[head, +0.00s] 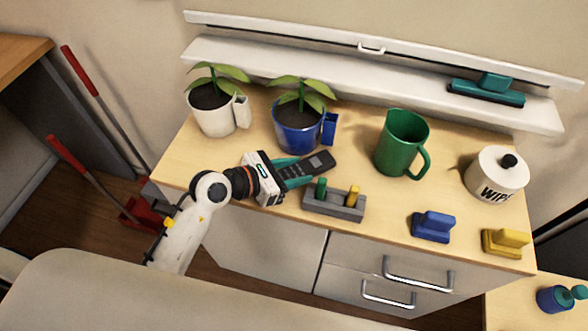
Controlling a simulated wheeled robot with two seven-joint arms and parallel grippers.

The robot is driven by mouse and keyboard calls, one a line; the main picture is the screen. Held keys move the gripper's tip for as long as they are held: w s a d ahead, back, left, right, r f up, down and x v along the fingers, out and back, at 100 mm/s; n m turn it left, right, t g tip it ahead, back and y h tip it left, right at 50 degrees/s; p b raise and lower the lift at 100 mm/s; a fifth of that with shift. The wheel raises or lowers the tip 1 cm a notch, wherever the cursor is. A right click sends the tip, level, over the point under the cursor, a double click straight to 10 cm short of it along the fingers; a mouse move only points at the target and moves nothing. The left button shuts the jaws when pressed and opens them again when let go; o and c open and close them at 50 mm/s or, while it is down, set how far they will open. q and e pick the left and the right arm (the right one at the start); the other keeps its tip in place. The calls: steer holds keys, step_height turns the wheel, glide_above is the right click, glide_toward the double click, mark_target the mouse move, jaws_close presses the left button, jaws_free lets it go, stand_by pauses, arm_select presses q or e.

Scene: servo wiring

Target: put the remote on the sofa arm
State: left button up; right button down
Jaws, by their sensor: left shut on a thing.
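The remote (320,162) is dark grey with small buttons. It is at the left part of the wooden cabinet top. My left gripper (301,170), with teal fingers, is shut on the near end of the remote, and its far end sticks out to the right. I cannot tell whether the remote still touches the wood. A rounded beige padded shape (170,297), which looks like part of the sofa, fills the bottom left; which part of it is the arm is not clear. My right gripper is not in view.
Two potted plants, white (216,119) and blue (297,137), stand behind the gripper. A grey holder (333,205) with green and yellow pegs is close in front. A green mug (398,148), a wipes tub (496,176), and blue (432,227) and yellow (505,242) blocks stand right.

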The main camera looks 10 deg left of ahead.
arm_select(q)
steer(key=shift+f, duration=0.15)
steer(key=o, duration=0.8)
